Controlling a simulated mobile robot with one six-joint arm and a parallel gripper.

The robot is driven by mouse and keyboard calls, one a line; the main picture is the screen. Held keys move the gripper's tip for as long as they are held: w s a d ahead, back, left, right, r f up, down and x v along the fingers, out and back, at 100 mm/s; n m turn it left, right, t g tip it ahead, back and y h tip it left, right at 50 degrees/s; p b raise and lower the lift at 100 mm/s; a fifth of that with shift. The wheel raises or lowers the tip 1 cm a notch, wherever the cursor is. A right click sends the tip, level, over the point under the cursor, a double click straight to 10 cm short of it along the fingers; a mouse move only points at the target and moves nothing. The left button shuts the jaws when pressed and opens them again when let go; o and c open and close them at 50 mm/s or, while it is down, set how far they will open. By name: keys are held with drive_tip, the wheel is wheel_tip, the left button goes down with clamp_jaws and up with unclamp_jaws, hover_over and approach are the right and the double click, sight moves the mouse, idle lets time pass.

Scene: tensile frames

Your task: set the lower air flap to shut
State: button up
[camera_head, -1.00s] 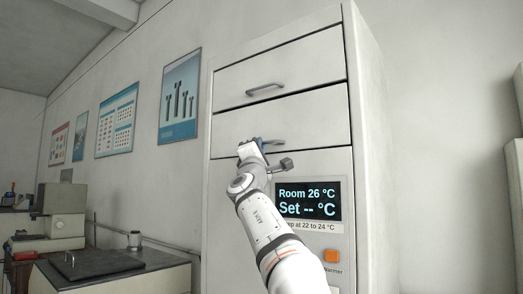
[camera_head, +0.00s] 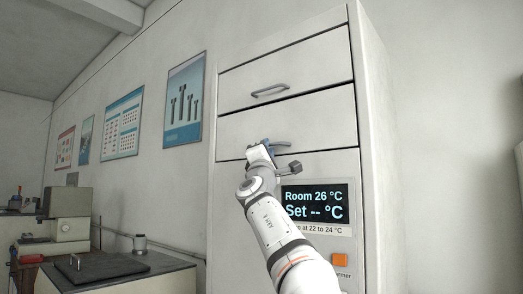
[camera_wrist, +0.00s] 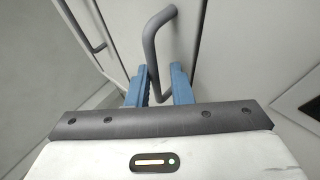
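The cabinet front has two wide white flaps. The lower air flap (camera_head: 315,121) looks about flush with the front in the head view; a small gap would be hard to see. Its grey bar handle (camera_head: 281,144) is partly hidden by my gripper (camera_head: 264,151). In the wrist view, the handle (camera_wrist: 150,45) passes between the blue fingers of my gripper (camera_wrist: 160,88).
The upper flap (camera_head: 315,77) looks closed and has its own handle (camera_head: 270,92). Below the lower flap are a display (camera_head: 316,204) reading "Room 26 °C, Set -- °C" and an orange button (camera_head: 340,260). A bench (camera_head: 130,275) with equipment stands at the left.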

drive_tip(key=b+v, duration=0.4)
drive_tip(key=v, duration=0.3)
drive_tip(key=shift+s+f+b, duration=0.15)
drive_tip(key=shift+s+b, duration=0.15)
